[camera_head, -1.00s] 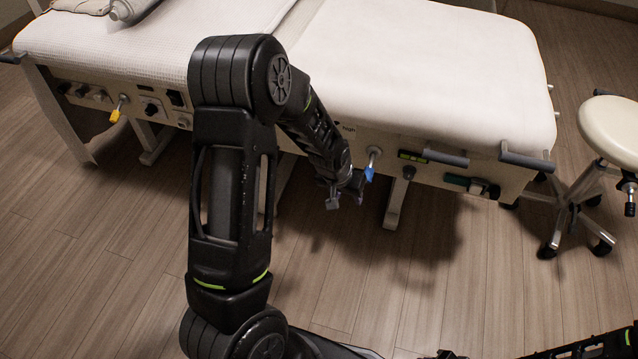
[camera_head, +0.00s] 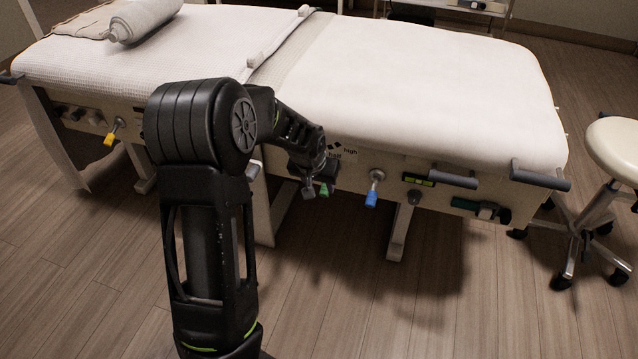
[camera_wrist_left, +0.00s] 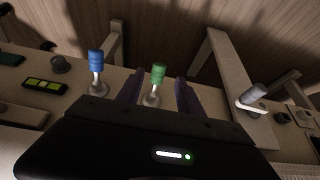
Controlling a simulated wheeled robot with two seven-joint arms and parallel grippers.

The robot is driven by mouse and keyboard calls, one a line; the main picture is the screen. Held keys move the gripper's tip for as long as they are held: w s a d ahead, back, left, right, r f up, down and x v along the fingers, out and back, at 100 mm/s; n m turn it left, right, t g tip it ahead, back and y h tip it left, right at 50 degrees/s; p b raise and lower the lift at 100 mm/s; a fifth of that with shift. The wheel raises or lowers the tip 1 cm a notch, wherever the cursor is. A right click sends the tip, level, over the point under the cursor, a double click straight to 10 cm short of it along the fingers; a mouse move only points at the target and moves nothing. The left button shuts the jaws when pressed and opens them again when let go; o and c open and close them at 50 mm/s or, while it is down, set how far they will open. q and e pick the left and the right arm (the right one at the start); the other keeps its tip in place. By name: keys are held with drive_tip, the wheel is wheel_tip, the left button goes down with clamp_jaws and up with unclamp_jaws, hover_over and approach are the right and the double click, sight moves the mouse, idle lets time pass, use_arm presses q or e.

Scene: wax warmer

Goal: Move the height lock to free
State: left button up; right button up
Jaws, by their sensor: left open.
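Levers with coloured tips stick out from the side panel of the treatment bed (camera_head: 420,85). A green-tipped lever (camera_head: 324,190) is at my left gripper (camera_head: 317,188). In the left wrist view, the green tip (camera_wrist_left: 158,73) stands between the two open fingers (camera_wrist_left: 157,92), with no clear contact. A blue-tipped lever (camera_head: 372,198) is just right of the gripper; it also shows in the left wrist view (camera_wrist_left: 96,62). A yellow-tipped lever (camera_head: 110,137) is far left. I cannot tell which lever is the height lock. Small "high" and "half" markings (camera_head: 342,150) are above the gripper.
A dark knob (camera_head: 414,197), a grey handle (camera_head: 455,178) and a green-black part (camera_head: 480,209) sit further right. A stool (camera_head: 612,145) stands at the right. The floor in front is clear.

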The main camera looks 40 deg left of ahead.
sight(323, 193)
use_arm(q)
drive_tip(key=shift+b+x, duration=1.9)
drive_tip(key=shift+x, duration=0.6)
drive_tip(key=b+x, duration=0.2)
drive_tip(key=shift+f, duration=0.35)
drive_tip(key=shift+w, duration=0.15)
drive_tip(key=shift+a+f, duration=0.1)
drive_tip(key=shift+w+f, duration=0.1)
drive_tip(key=shift+f, duration=0.05)
drive_tip(key=shift+c, duration=0.5)
